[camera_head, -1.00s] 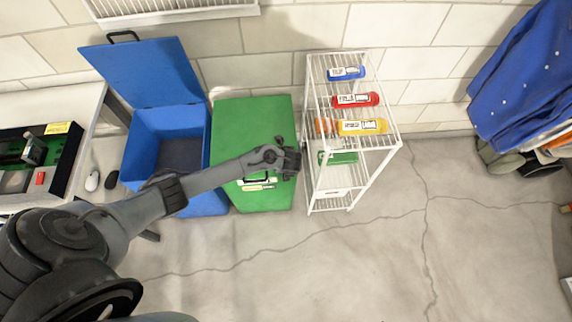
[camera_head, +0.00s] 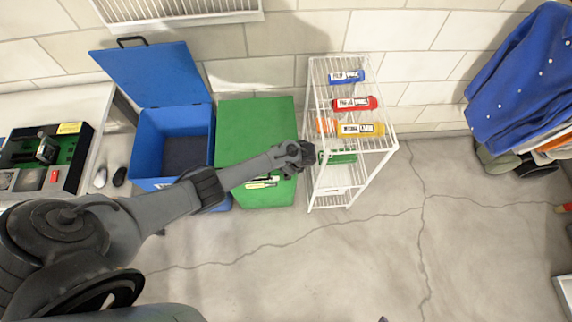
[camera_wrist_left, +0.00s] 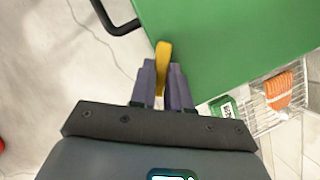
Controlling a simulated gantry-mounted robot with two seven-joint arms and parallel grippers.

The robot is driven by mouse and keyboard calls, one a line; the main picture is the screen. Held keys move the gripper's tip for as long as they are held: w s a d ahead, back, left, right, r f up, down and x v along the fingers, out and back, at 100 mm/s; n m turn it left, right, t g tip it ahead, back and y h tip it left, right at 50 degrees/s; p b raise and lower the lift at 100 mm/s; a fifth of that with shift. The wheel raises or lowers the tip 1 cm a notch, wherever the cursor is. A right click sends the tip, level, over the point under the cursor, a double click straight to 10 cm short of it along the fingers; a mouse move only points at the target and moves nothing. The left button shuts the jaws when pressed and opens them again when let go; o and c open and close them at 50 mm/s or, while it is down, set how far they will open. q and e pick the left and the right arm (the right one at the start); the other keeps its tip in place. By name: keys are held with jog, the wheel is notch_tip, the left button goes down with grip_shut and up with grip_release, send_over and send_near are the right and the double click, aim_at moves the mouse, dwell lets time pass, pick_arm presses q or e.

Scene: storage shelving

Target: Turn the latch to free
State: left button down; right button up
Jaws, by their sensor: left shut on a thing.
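The yellow latch (camera_wrist_left: 163,58) stands at the edge of the green box (camera_wrist_left: 215,40) in the left wrist view. My left gripper (camera_wrist_left: 163,80) is shut on it, one finger on each side, and the latch's end sticks out beyond the fingertips. In the head view my left gripper (camera_head: 303,156) is at the right edge of the green box (camera_head: 255,125), beside the white rack. There the latch is hidden by the gripper. My right gripper is not seen.
The white wire rack (camera_head: 357,190) with several coloured bottles stands close to the right of my left gripper. An open blue bin (camera_head: 145,150) is left of the green box. A black handle (camera_wrist_left: 122,27) shows near the latch. The floor in front is clear.

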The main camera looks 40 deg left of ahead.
pick_arm(q)
jog(key=n, duration=0.1)
jog(key=n+g, duration=0.1)
jog(key=n, duration=0.1)
jog(key=shift+s+d+n+h, duration=0.15)
jog(key=shift+n+h, duration=0.15)
jog(key=shift+s+n+g+h, duration=0.1)
jog(key=shift+n+g+h, duration=0.4)
jog(key=shift+n, duration=1.1)
jog(key=c, duration=1.1)
grip_release()
jog(key=shift+p+v, duration=1.3)
jog(key=shift+v, duration=4.05)
